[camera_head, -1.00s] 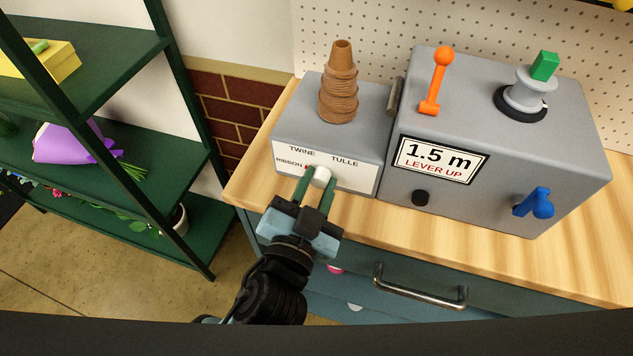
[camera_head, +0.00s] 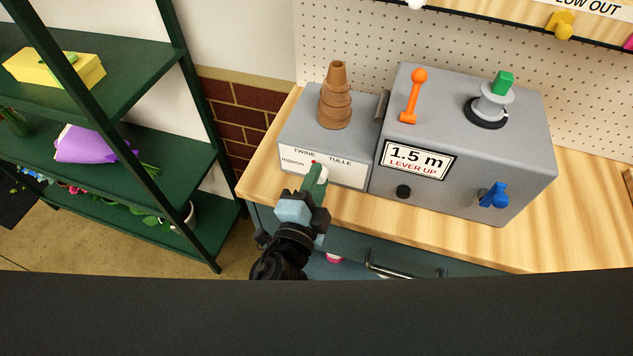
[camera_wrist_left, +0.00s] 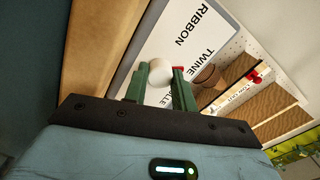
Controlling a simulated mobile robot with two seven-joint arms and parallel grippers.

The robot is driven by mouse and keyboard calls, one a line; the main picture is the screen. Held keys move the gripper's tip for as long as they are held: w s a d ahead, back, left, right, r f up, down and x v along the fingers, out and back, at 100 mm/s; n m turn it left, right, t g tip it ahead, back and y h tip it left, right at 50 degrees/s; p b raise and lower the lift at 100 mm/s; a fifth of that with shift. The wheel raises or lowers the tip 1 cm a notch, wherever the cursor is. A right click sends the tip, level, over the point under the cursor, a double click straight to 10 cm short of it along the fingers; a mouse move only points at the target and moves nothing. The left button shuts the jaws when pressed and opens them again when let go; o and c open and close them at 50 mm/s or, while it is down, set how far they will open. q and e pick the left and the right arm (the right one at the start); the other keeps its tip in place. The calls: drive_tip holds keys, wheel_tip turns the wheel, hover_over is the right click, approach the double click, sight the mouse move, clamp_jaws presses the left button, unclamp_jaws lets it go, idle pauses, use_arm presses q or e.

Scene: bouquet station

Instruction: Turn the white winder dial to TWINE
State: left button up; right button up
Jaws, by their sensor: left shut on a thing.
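The white winder dial (camera_head: 323,174) is on the front panel of the small grey box, under the labels RIBBON, TWINE and TULLE. It also shows in the left wrist view (camera_wrist_left: 159,71), between two green fingers. My left gripper (camera_head: 315,179) is shut on the dial and rolled to one side, partly hiding it. The dial's red pointer (camera_head: 313,161) sits just below the TWINE label (camera_head: 304,153); the wrist view shows the red pointer (camera_wrist_left: 179,69) near TWINE too. My right gripper is not in view.
A larger grey machine (camera_head: 470,130) with an orange lever (camera_head: 413,97) and a blue handle (camera_head: 494,195) stands to the right on the wooden counter (camera_head: 262,165). A stack of terracotta pots (camera_head: 336,100) tops the small box. Green shelves (camera_head: 120,110) stand left.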

use_arm(q)
drive_tip(key=shift+r+m, duration=0.15)
drive_tip(key=shift+m, duration=0.25)
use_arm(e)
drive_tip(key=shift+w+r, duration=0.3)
use_arm(q)
drive_tip(key=o, duration=1)
drive_tip(key=shift+w, duration=0.1)
drive_tip(key=shift+a, duration=0.1)
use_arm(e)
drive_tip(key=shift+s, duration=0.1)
